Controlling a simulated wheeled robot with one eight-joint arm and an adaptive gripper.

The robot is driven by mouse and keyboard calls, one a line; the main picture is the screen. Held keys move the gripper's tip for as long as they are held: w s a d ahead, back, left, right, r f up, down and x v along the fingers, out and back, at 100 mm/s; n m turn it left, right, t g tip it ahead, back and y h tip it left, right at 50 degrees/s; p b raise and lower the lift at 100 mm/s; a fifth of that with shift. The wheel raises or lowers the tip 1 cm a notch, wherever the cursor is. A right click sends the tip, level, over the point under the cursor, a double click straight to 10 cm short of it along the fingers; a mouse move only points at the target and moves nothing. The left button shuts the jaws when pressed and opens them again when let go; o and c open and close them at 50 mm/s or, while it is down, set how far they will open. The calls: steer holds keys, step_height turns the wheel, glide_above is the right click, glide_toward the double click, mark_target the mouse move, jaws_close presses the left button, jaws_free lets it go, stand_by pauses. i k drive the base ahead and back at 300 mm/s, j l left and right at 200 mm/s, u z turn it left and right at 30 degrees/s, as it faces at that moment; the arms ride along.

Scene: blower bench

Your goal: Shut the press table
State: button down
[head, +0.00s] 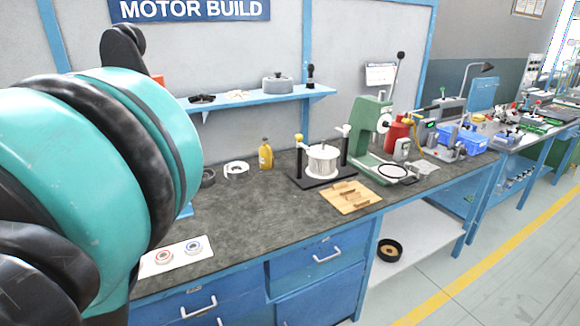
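The green arbor press (370,132) stands upright on the right part of the dark bench top, with a long thin lever ending in a black ball. My large teal and black arm links fill the left of the head view, well away from the press. My gripper is not in view.
A black fixture (303,180) holding a white finned cylinder (322,160) stands left of the press. A wooden board (351,197) lies in front. A red bottle (397,138) stands close to the press. A yellow bottle (266,155) is farther left. The bench's middle front is clear.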

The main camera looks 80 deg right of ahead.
mark_target(393, 173)
steer(key=k+z, duration=0.1)
steer(key=z, duration=0.3)
steer(key=k+z, duration=0.1)
steer(key=z, duration=0.65)
steer(key=k+l+z, duration=0.1)
steer(key=z, duration=0.8)
steer(key=j+z, duration=0.2)
steer(key=z, duration=0.3)
steer(key=i+j+z, duration=0.1)
steer(key=z, duration=0.35)
steer(key=j+z, duration=0.1)
steer(key=z, duration=0.4)
